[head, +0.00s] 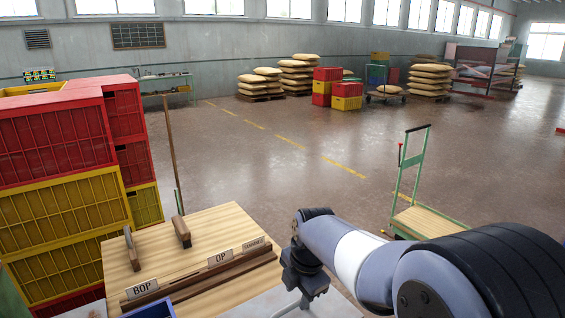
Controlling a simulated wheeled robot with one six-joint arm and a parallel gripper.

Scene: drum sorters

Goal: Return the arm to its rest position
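My arm reaches in from the lower right of the head view, with its grey and white links bent forward and to the left. Its dark wrist and my gripper (303,287) hang beside the right edge of the wooden table (215,230), apart from the things on it. The fingers point down and are too small and partly hidden to show whether they are open or shut. No held object can be made out.
A blue bin (150,309) is at the bottom edge. Red and yellow crates (60,150) stand left, a green trolley (430,220) right.

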